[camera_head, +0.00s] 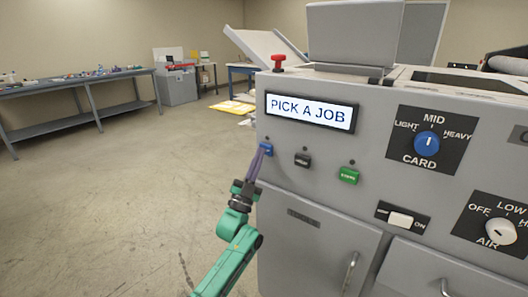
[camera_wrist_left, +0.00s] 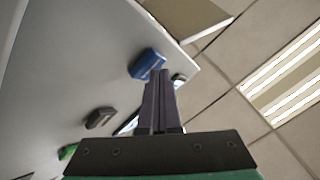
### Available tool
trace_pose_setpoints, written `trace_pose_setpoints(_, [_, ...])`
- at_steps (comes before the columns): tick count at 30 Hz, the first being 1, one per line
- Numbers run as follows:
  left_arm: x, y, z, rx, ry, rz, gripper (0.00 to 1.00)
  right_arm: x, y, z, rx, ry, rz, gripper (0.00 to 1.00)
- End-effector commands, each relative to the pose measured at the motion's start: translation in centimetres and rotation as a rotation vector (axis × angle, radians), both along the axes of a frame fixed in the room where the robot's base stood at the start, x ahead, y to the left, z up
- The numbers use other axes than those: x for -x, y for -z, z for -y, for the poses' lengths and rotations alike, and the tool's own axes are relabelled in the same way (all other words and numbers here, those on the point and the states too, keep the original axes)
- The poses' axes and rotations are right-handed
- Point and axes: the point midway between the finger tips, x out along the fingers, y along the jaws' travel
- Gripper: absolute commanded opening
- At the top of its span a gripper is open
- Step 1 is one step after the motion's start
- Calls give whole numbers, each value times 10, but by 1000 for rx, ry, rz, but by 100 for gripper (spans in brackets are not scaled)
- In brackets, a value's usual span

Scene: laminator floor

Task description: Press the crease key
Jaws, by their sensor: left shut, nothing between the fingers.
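The grey machine's front has a blue key (camera_head: 267,150), a black key (camera_head: 302,160) and a green key (camera_head: 348,175) in a row below a display (camera_head: 311,111) reading "PICK A JOB". Their lettering is too small to read, so I cannot tell which one is marked crease. My left gripper (camera_head: 261,152) is shut and empty, its tips at the blue key. In the left wrist view the shut fingers (camera_wrist_left: 160,76) reach to the blue key (camera_wrist_left: 148,64), overlapping its edge; whether they touch it is unclear. My right gripper is out of view.
A card dial (camera_head: 427,144), an air dial (camera_head: 500,231) and a white rocker switch (camera_head: 401,219) sit further right on the panel. A red knob (camera_head: 278,62) stands on the machine's top left corner. The floor left of the machine is clear.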

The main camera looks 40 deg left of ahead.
Motion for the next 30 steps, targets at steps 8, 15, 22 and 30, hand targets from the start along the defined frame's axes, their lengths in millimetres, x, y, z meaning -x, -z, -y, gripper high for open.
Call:
trace_pose_setpoints(8, [-4,1,0,1,0,-2,0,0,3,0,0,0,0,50])
trace_pose_setpoints(15, [2,-1,0,2,1,-2,0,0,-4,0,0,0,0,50])
trace_pose_setpoints(22, [12,1,0,0,0,-3,0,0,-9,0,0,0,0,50])
trace_pose_setpoints(30, [18,-2,0,1,-1,-1,0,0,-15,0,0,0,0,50])
